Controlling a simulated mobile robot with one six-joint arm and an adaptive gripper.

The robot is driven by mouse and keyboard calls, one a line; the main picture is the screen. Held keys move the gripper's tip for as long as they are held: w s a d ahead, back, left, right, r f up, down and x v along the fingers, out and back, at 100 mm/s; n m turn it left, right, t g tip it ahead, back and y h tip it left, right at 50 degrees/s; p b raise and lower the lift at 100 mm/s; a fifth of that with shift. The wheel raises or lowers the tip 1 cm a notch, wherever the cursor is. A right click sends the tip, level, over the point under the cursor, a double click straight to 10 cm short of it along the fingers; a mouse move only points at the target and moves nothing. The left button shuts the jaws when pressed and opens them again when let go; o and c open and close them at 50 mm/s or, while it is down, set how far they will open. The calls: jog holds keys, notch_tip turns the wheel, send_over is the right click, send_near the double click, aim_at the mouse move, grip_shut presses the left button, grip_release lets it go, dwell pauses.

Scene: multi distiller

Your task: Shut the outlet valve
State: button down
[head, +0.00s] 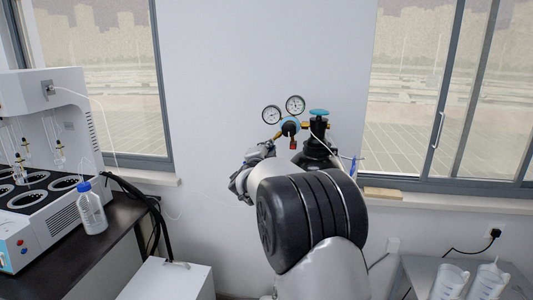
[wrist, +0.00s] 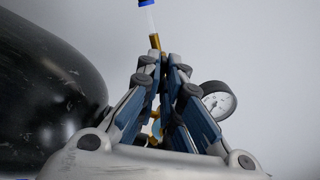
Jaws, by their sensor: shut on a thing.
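A black gas cylinder (head: 318,150) with a blue-green top handwheel (head: 320,112) stands by the back wall. Its regulator (head: 290,128) carries two round gauges and a small red part. In the wrist view the dark cylinder (wrist: 45,90) fills the left and one gauge (wrist: 218,100) shows at right. My gripper (wrist: 165,62) is closed beside the regulator. A brass fitting (wrist: 155,42) of the outlet valve shows at its fingertips, with a pale tube and blue end beyond. The gripped part is mostly hidden by the fingers.
A white distiller (head: 45,130) stands on a dark bench at left, with a blue-capped bottle (head: 91,210) near its edge. A white box (head: 165,280) stands at lower left. Black hoses hang beside the bench.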

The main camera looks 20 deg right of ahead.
jog(key=shift+d+f+m, duration=0.1)
jog(key=shift+f+m, duration=0.05)
jog(key=shift+m, duration=6.35)
jog(key=c, duration=1.8)
grip_release()
jog(key=shift+o, duration=0.5)
